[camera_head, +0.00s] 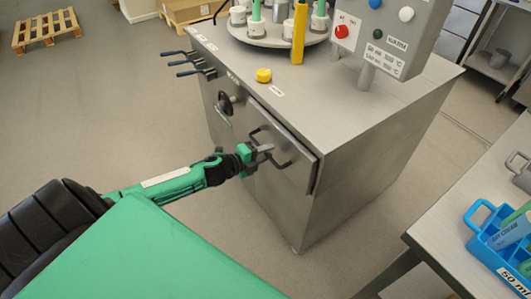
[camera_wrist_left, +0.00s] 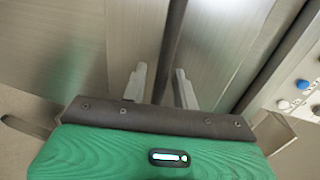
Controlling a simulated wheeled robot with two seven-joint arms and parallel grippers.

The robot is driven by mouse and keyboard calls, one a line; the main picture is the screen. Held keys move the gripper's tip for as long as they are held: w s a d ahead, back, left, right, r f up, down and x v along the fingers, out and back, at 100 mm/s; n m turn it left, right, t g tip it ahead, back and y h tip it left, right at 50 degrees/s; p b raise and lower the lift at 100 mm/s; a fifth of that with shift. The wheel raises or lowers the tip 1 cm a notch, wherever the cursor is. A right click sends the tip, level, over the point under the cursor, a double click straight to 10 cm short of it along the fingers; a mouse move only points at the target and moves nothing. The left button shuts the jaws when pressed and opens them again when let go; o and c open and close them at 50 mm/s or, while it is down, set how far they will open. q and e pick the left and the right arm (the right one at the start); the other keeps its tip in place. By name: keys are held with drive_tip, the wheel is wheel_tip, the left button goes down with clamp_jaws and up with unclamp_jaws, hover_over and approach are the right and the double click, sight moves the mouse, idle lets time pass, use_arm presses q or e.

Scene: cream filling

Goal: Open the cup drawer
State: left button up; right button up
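The drawer front (camera_head: 285,140) is a metal panel on the side of the steel machine, with a dark bar handle (camera_head: 283,164). A dark edge shows along its right side; I cannot tell whether it stands out from the cabinet. My left gripper (camera_head: 265,151) is at the handle. In the left wrist view its two pale fingers (camera_wrist_left: 160,88) are apart, one on each side of a dark bar (camera_wrist_left: 172,45), probably the handle. Whether they touch it is unclear. The cups (camera_head: 257,28) stand in the round turntable on top. My right gripper is not in view.
The machine top (camera_head: 345,105) carries a yellow knob (camera_head: 263,75), a yellow upright part (camera_head: 299,35) and a control box (camera_head: 395,30). A black round knob (camera_head: 226,104) and levers (camera_head: 187,63) are left of the drawer. A table with a blue crate (camera_head: 480,222) stands right.

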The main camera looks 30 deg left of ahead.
use_arm(q)
clamp_jaws()
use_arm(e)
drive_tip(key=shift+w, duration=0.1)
use_arm(q)
drive_tip(key=shift+s, duration=0.1)
